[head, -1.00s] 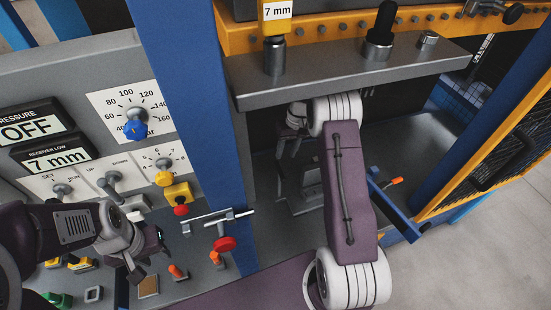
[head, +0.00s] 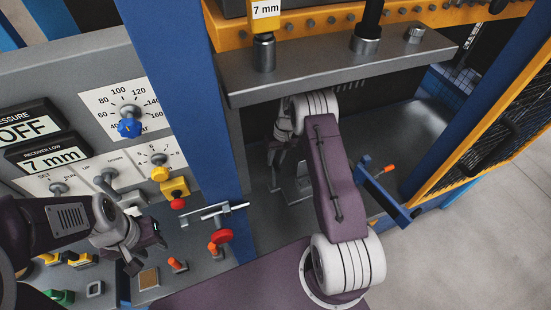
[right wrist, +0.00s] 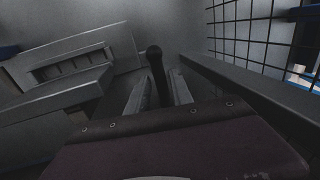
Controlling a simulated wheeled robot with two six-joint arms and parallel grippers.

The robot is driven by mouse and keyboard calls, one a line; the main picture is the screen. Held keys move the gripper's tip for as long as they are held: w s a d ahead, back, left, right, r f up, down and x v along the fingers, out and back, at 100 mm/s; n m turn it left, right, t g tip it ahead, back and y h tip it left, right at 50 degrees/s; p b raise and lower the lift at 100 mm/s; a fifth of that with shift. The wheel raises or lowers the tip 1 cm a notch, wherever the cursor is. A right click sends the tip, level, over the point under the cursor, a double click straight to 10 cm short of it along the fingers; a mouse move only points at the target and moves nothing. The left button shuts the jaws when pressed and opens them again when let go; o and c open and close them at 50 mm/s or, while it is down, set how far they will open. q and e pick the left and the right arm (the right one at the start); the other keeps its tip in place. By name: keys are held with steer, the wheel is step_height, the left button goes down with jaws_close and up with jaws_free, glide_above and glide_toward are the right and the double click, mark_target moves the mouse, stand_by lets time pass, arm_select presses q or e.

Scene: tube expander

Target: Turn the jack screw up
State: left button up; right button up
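I cannot surely identify the jack screw. In the right wrist view a dark rod with a round knob (right wrist: 154,53) stands between the two pale fingers of my right gripper (right wrist: 158,85). I cannot tell whether the fingers touch it. In the head view my right gripper is low under the thick grey plate (head: 335,68), mostly hidden by its own wrist and forearm. My left gripper (head: 148,248) hangs over the lower control panel, its dark fingers apart and apparently empty.
The sloping control panel (head: 60,160) has dials and switches. A red-knobbed lever (head: 222,236) stands beside the blue post (head: 185,80). A blue bracket with an orange tip (head: 390,195) is right of my right forearm. A yellow-framed mesh guard (head: 500,140) bounds the right side.

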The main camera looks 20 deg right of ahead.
jaws_close()
steer(key=shift+m, duration=0.4)
steer(key=m, duration=0.3)
steer(key=shift+s+a+m+t, duration=0.1)
steer(key=shift+m+t, duration=0.3)
steer(key=m, duration=0.3)
steer(key=shift+a+r+m+t+h+p, duration=0.1)
steer(key=shift+m+t+h+p, duration=0.2)
steer(key=m+p, duration=0.1)
steer(key=m, duration=0.1)
steer(key=shift+a+m, duration=0.1)
steer(key=shift+m, duration=0.2)
steer(key=shift+m+h+p, duration=0.5)
steer(key=shift+m+p, duration=0.35)
steer(key=shift+m, duration=0.65)
steer(key=shift+t, duration=0.3)
